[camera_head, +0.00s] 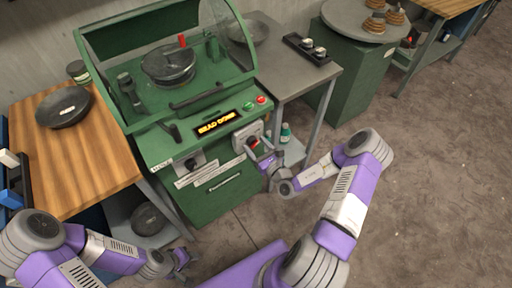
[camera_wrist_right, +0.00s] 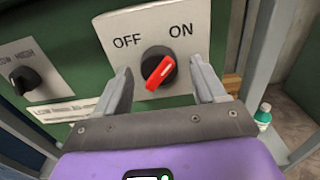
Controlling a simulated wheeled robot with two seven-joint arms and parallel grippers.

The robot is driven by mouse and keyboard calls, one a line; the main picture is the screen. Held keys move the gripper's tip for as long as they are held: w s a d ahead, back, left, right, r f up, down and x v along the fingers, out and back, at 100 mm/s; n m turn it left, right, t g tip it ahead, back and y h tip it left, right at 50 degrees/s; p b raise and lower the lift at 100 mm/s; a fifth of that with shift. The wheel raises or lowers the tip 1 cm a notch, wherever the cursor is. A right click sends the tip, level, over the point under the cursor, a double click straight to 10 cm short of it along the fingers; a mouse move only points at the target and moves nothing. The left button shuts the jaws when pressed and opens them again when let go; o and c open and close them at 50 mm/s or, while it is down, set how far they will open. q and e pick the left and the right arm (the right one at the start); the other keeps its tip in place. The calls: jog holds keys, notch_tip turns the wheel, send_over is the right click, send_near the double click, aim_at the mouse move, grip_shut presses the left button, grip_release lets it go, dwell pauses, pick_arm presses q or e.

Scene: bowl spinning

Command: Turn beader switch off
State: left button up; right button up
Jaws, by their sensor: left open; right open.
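The red switch knob (camera_wrist_right: 158,70) sits on a light plate (camera_wrist_right: 186,22) marked OFF on the left and ON on the right. Its red handle slants up to the right, with a white mark at the end towards ON. The knob (camera_head: 254,142) is on the front of the green beader machine (camera_head: 176,150), whose display reads BEAD DONE. My right gripper (camera_wrist_right: 161,66) is open, with one finger on either side of the knob; I cannot tell whether either touches it. My left gripper (camera_head: 184,260) is open, low in front of the wooden table, and empty.
A LOW/HIGH dial (camera_wrist_right: 26,82) is left of the switch. Green and red buttons (camera_head: 255,102) sit above it. A bowl (camera_head: 168,65) is inside the machine; another bowl (camera_head: 63,107) is on the wooden table (camera_head: 95,165). A green bottle (camera_head: 285,133) stands right of the machine.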

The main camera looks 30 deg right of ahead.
jog(key=shift+w, duration=0.15)
jog(key=c, duration=1)
jog(key=shift+d+r+n+p, duration=0.1)
jog(key=shift+n+p, duration=5.45)
jog(key=shift+n, duration=3.45)
jog(key=shift+c, duration=0.2)
jog(key=o, duration=1)
